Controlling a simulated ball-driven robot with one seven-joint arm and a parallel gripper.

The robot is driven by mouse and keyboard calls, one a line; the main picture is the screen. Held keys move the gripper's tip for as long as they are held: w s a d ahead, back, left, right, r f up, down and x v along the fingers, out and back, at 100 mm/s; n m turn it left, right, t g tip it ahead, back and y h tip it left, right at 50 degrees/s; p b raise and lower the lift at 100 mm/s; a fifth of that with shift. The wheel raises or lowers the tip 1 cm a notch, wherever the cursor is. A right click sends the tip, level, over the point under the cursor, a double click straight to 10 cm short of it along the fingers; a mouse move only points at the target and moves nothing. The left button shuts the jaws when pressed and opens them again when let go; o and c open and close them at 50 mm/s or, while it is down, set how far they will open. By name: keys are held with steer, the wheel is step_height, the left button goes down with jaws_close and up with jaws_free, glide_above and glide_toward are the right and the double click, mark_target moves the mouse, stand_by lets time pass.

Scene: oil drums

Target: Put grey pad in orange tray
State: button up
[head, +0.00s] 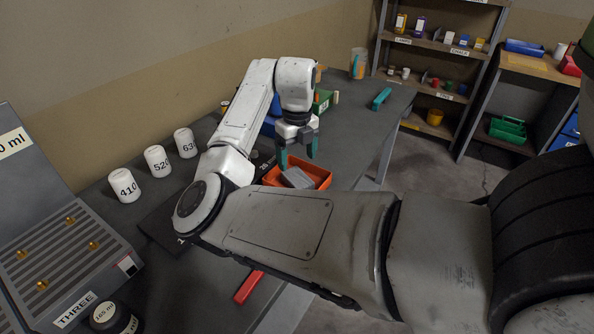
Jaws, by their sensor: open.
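The orange tray (322,178) sits on the dark grey table, partly hidden behind my arm. The grey pad (298,178) lies inside the tray, tilted, with its lower part hidden by the tray wall and my arm. My gripper (298,158) is open, with teal fingers pointing down. It hangs above the tray's far side, apart from the pad as far as I can see, and holds nothing.
White containers marked 410 (124,186), 520 (157,160) and 63 (186,143) stand at the left. A teal item (381,98) lies at the far right of the table (350,120). A red item (249,287) lies near the front edge. Shelves (440,46) stand beyond.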

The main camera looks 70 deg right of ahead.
mark_target(297, 177)
steer(key=shift+r+b, duration=0.3)
steer(key=shift+r, duration=2.5)
